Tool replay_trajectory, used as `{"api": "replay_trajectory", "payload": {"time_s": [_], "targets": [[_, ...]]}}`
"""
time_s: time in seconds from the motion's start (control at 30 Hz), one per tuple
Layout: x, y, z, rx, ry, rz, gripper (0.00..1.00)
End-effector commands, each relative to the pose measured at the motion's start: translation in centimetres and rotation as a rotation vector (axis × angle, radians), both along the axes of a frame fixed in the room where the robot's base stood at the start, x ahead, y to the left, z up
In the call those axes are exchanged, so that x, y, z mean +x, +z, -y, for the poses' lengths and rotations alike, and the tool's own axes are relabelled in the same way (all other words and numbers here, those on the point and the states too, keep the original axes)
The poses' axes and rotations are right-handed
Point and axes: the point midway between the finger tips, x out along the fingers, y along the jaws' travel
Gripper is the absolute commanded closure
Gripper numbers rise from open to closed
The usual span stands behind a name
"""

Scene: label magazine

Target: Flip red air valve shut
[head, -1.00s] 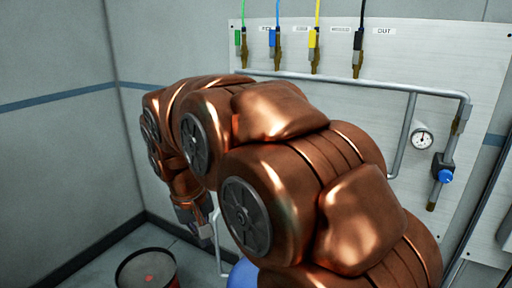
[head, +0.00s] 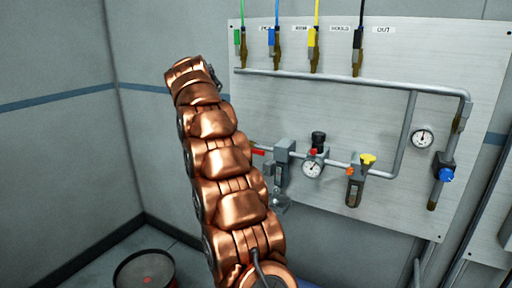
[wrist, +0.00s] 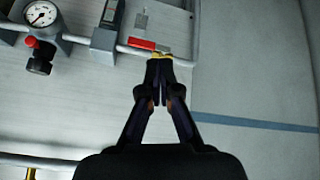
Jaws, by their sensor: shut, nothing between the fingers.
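The red valve handle (head: 259,152) shows in the head view just right of my arm, at the left end of the lower pipe. It lies roughly along the pipe. In the wrist view the red handle (wrist: 141,43) is just beyond and left of my fingertips, beside a brass fitting (wrist: 161,57). My gripper (wrist: 159,70) is shut and empty, its tips overlapping the fitting in the picture. I cannot tell whether they touch it. In the head view my gripper is mostly hidden behind the arm's upper end.
A grey filter unit (head: 283,155), a gauge (head: 312,169) and a yellow-knobbed valve (head: 367,160) sit along the lower pipe. A blue knob (head: 446,175) is at far right. Coloured hoses hang above. A drum (head: 147,270) stands on the floor; wall left of the panel is bare.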

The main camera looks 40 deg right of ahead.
Motion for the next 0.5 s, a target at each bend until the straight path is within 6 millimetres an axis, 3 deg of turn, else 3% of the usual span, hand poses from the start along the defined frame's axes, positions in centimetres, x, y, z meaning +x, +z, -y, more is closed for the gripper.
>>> {"api": "replay_trajectory", "payload": {"time_s": [0.03,0.2,0.33,0.5], "targets": [[0.6,-0.3,1.6,-0.013,-0.038,0.021,1.00],[1.5,0.1,6.0,-0.057,-0.154,0.106,1.00],[1.6,0.2,8.6,-0.082,-0.224,0.159,1.00],[1.4,0.1,10.3,-0.099,-0.276,0.194,1.00]]}}
